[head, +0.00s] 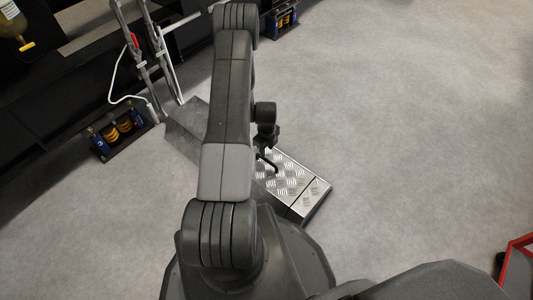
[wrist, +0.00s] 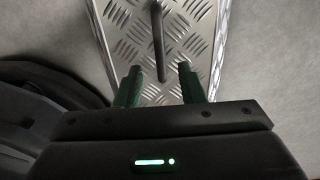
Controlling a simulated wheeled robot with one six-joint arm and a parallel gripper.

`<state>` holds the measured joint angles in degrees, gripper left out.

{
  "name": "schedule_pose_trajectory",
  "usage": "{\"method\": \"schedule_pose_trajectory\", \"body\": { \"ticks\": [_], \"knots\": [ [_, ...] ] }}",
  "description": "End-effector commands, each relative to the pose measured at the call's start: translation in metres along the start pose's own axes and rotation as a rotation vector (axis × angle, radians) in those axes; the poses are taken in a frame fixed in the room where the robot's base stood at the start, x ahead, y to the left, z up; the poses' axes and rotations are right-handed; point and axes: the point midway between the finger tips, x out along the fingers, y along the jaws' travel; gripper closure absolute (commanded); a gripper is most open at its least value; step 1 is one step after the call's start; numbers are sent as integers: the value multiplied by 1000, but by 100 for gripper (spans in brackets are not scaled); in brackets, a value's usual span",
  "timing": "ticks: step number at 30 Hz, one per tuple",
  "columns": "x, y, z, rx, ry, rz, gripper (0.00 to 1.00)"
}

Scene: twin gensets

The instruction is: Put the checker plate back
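The checker plate (head: 289,174) is bright silver with a raised tread pattern. It lies on the floor to the right of my arm, and a dark seam crosses it near its right end. It fills the upper middle of the wrist view (wrist: 190,48), where a dark bar-shaped handle (wrist: 158,45) stands out over it. In the head view my gripper (head: 266,150) is over the plate's left part; my arm hides some of the area.
A grey metal strip (head: 183,129) runs from the plate's line towards the upper left, partly behind my arm. Grey floor (head: 420,120) is clear on the right; a red frame (head: 516,246) is at the lower right.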

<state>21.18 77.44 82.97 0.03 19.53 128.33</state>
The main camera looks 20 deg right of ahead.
Motion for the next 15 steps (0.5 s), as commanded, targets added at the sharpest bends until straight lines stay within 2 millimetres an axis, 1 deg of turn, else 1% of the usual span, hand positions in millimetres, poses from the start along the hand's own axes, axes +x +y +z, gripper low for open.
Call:
{"method": "schedule_pose_trajectory", "body": {
  "ticks": [1, 3, 6, 9, 15],
  "knots": [
    [-13, 0, 0, 0, -1, -1, 64],
    [-22, 0, 0, 0, 0, 0, 64],
    [-30, 0, 0, 0, 1, 1, 64],
    [-33, 0, 0, 0, 0, 1, 64],
    [-34, 0, 0, 0, 1, 1, 64]
  ]
}}
